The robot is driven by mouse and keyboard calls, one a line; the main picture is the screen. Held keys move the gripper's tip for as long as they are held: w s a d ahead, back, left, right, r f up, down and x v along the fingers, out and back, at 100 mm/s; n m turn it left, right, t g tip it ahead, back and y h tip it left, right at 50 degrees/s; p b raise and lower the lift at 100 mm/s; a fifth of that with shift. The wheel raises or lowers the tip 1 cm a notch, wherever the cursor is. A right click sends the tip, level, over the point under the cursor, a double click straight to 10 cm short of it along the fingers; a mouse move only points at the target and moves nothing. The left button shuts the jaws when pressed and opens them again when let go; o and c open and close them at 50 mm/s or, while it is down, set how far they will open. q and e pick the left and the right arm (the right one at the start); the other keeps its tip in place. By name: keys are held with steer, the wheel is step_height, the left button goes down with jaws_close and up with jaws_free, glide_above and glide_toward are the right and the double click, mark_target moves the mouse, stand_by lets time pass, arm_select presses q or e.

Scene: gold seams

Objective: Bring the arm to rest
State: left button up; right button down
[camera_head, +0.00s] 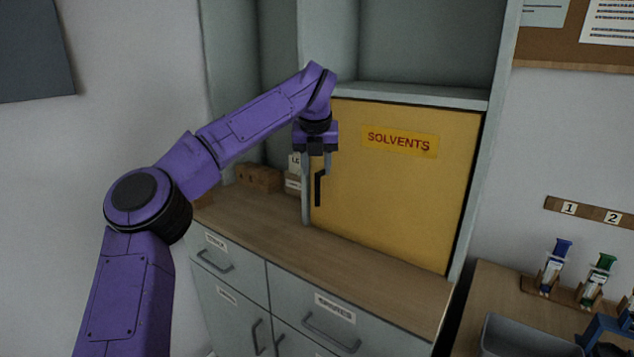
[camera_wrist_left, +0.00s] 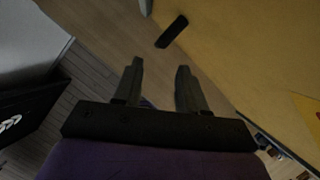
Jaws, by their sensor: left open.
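My left arm is purple and reaches in from the left in the head view. Its gripper (camera_head: 316,172) points down in front of the yellow cabinet panel marked SOLVENTS (camera_head: 400,190), near the panel's black handle (camera_head: 319,188). In the left wrist view the two fingers (camera_wrist_left: 158,85) are apart with nothing between them. The black handle (camera_wrist_left: 172,31) shows beyond the fingertips there, apart from them. The yellow panel (camera_wrist_left: 240,50) fills the right of that view. My right gripper is in neither view.
A wooden counter (camera_head: 360,270) runs below the panel, above grey drawers (camera_head: 310,310) with handles. Small brown boxes (camera_head: 259,177) stand at the back left of the counter. At right, a lower table holds a blue-topped item (camera_head: 553,265), a green-topped item (camera_head: 598,280) and a grey bin (camera_head: 525,338).

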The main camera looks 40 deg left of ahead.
arm_select(q)
steer(key=shift+v, duration=0.8)
